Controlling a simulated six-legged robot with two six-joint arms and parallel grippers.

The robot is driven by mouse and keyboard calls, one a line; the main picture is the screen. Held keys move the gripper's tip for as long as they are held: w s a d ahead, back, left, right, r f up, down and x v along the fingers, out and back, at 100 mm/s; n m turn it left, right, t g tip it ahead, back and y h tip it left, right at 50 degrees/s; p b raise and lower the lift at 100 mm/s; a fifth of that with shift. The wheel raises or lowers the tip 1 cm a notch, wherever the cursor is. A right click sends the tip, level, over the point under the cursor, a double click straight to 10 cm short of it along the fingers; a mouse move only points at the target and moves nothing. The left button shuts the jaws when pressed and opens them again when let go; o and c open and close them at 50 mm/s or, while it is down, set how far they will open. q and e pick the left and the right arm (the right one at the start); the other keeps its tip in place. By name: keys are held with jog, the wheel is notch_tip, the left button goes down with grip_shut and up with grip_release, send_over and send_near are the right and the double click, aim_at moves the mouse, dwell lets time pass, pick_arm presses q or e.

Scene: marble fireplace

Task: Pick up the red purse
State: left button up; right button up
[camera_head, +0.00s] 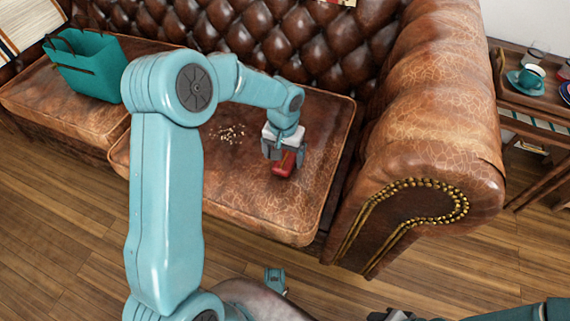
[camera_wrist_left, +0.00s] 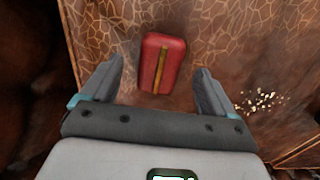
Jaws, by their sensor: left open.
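The red purse (camera_head: 284,165) lies on the brown leather sofa cushion, partly hidden by my left gripper in the head view. In the left wrist view the purse (camera_wrist_left: 162,64) is a small red rounded block with a yellowish stripe along its middle. My left gripper (camera_head: 284,156) is over the purse with its fingers pointing down. In the left wrist view its jaws (camera_wrist_left: 160,78) are open, and the purse shows between and slightly beyond the fingertips, with a gap on each side.
The sofa cushion (camera_head: 285,205) has a scatter of small pale bits (camera_head: 230,133) left of the purse. A teal bag (camera_head: 88,65) stands on the left cushion. The thick sofa armrest (camera_head: 425,140) rises to the right. A side table holds a teal cup (camera_head: 531,75).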

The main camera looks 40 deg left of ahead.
aim_at(284, 162)
pick_arm(q)
notch_tip(284, 162, down, 3)
jog(key=shift+w+f+b, duration=0.1)
jog(key=shift+f+b, duration=0.05)
jog(key=shift+b, duration=0.25)
jog(key=c, duration=1.2)
